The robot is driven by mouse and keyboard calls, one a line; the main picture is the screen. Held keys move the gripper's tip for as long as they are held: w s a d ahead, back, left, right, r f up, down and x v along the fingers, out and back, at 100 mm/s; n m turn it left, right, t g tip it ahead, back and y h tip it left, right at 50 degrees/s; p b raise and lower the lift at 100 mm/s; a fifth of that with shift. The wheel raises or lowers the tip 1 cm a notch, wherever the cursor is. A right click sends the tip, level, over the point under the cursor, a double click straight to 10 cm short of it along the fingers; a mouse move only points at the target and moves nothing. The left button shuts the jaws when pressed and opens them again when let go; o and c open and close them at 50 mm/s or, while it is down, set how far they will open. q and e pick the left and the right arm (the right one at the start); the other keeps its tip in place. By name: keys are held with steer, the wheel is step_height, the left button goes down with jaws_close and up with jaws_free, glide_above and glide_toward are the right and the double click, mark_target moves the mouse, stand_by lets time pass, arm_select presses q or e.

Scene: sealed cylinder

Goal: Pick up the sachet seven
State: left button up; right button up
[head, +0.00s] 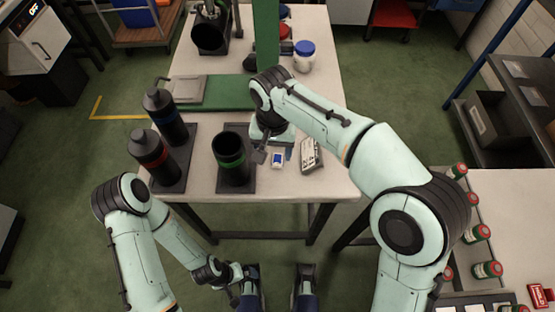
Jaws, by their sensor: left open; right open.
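A small white and blue packet (278,160), which looks like the sachet, lies flat on the white table near its front edge. I cannot read a seven on it. My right gripper (258,157) is open and empty just left of the packet, between it and the green-banded cylinder. At this size I cannot tell whether it touches the packet. My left gripper (238,285) is open and low, in front of the table and away from the packet.
An open dark cylinder with a green band (232,162) stands left of the packet. A pale grey device (310,156) lies to the right. A green press-like stand (225,92) is behind.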

mark_target(277, 162)
steer(key=f, duration=0.2)
steer(key=d+f+b, duration=0.1)
steer(key=f, duration=0.1)
steer(key=shift+w, duration=0.15)
steer(key=shift+a+f, duration=0.1)
steer(key=shift+f, duration=0.45)
steer(key=c, duration=1.1)
steer(key=shift+r, duration=0.15)
